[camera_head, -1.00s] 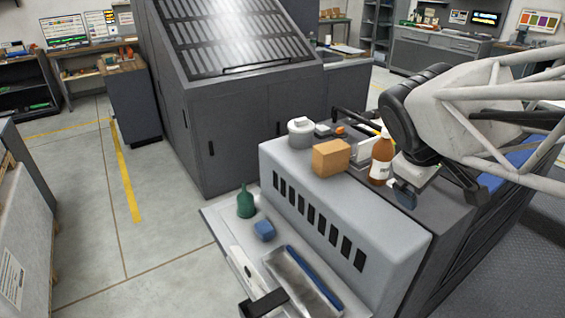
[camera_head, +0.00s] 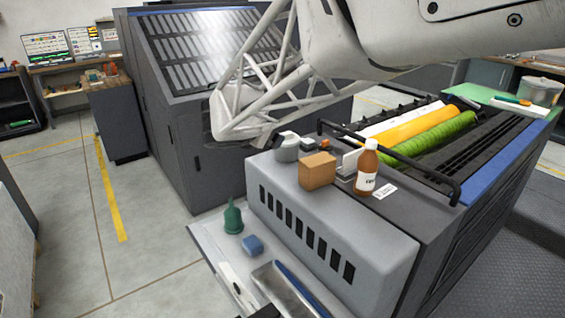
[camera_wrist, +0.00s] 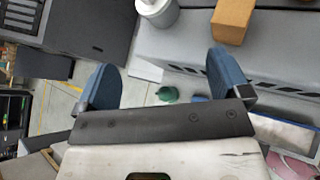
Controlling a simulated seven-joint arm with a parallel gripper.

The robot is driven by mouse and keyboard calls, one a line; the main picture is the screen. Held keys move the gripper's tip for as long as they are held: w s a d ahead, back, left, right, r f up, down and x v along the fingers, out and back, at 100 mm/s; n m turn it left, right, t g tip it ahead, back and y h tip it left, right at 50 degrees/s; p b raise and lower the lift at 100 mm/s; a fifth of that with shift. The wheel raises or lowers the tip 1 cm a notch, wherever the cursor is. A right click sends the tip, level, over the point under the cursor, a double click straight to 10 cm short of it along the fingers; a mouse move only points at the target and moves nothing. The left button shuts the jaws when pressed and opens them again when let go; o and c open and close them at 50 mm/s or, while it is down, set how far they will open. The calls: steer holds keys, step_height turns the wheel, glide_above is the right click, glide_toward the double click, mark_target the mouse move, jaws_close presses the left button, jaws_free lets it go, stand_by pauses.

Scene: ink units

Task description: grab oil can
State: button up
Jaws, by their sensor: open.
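The oil can (camera_head: 233,217) is green with a narrow spout. It stands upright on the light ledge at the left of the grey machine housing in the head view. It also shows in the wrist view (camera_wrist: 168,94), small and between my fingers, some distance beyond them. My gripper (camera_wrist: 163,65) is open and empty, with its two blue fingers wide apart. Nothing touches the oil can. In the head view my gripper cannot be made out; my pale arm crosses the top.
On the housing (camera_head: 330,225) stand an orange-brown box (camera_head: 317,171), a brown bottle (camera_head: 366,168) and a pale round container (camera_head: 286,147). Open floor lies left of the ledge.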

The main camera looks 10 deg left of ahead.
steer(key=a+f+n+t+y, duration=0.25)
steer(key=a+n, duration=0.35)
steer(key=a, duration=0.8)
glide_toward(230, 218)
steer(key=shift+n+g, duration=0.3)
steer(key=shift+g, duration=0.05)
steer(key=x, duration=0.5)
steer(key=shift+w+r, duration=0.2)
steer(key=shift+w, duration=0.1)
steer(key=shift+w, duration=0.1)
steer(key=shift+x, duration=1.2)
steer(key=shift+w, duration=0.1)
steer(key=shift+x, duration=2.55)
steer(key=shift+a, duration=0.1)
